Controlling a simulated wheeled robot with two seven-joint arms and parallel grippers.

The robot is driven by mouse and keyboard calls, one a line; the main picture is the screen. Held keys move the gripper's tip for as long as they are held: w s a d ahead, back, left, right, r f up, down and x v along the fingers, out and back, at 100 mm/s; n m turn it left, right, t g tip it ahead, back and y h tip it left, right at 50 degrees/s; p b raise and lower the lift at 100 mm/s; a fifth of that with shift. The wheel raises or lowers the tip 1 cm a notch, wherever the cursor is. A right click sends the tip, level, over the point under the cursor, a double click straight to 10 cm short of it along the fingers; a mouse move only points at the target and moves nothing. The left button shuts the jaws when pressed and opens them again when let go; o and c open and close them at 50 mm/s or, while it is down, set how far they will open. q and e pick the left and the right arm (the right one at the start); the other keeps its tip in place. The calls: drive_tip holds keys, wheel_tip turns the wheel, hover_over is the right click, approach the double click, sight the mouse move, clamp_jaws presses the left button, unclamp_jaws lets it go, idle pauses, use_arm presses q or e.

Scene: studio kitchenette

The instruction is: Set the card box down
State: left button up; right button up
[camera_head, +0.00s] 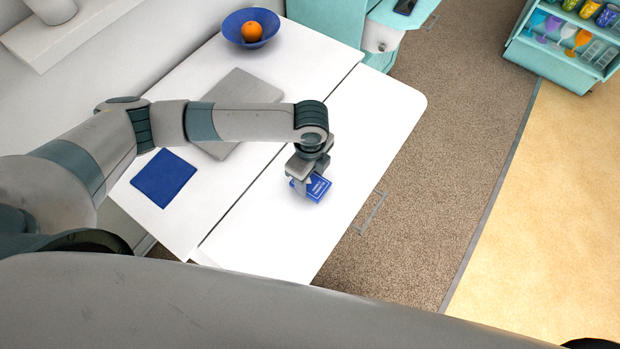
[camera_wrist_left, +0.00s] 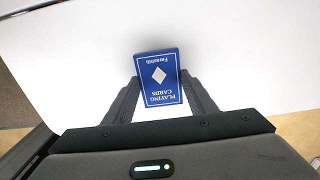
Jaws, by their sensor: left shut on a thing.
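The card box (camera_head: 319,187) is a small blue box with white lettering, "PLAYING CARDS", and a white diamond, which shows in the left wrist view (camera_wrist_left: 159,78). My left gripper (camera_head: 307,180) is shut on it, with one finger on each side of the box in the left wrist view (camera_wrist_left: 160,95). The box is over the white table's right section (camera_head: 366,110). I cannot tell whether it touches the surface. The gripper hides part of the box in the head view. My right gripper is not in view.
A blue bowl (camera_head: 233,27) with an orange (camera_head: 251,32) stands at the table's far end. A grey flat slab (camera_head: 243,88) and a blue square (camera_head: 163,178) lie on the left section. The white surface around the box is clear. A shelf (camera_head: 562,57) holds glasses and cups.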

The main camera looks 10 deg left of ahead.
sight(310, 182)
use_arm(q)
drive_tip(key=shift+f, duration=0.8)
drive_tip(key=o, duration=1.1)
drive_tip(key=shift+f, duration=0.1)
wheel_tip(310, 182, up, 12)
drive_tip(key=b, duration=0.2)
drive_tip(key=shift+b, duration=0.4)
